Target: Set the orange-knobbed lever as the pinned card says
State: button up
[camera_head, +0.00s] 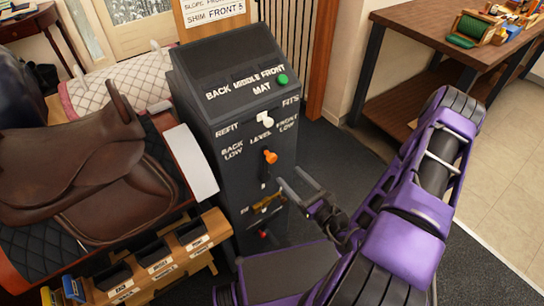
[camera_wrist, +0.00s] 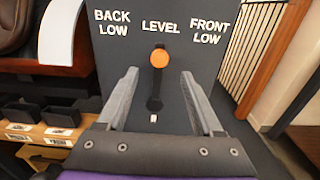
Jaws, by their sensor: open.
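The orange-knobbed lever (camera_head: 270,157) is on the front of the dark grey cabinet (camera_head: 222,125). Its knob points up under the word LEVEL, between BACK LOW and FRONT LOW. In the wrist view the orange knob (camera_wrist: 159,58) tops a black shaft. My gripper (camera_head: 290,176) is open and empty, just in front of the lever. In the wrist view the fingers (camera_wrist: 159,76) stand either side of the shaft, with gaps on both sides. The pinned card (camera_head: 214,12) is cut off at the top; a SLOPE line is partly visible and the line below reads SHIM FRONT 5.
A white switch (camera_head: 265,119) sits above the lever between REFIT and FITS. A green button (camera_head: 282,79) is on the sloped top. A brown saddle (camera_head: 75,160) and a rack of labelled bins (camera_head: 160,262) stand left. A wooden bench (camera_head: 405,65) stands right, beyond open floor.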

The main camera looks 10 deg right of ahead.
aim_at(274, 159)
jog(key=x, duration=1)
jog(key=shift+w, duration=0.1)
grip_shut()
dwell(1.1)
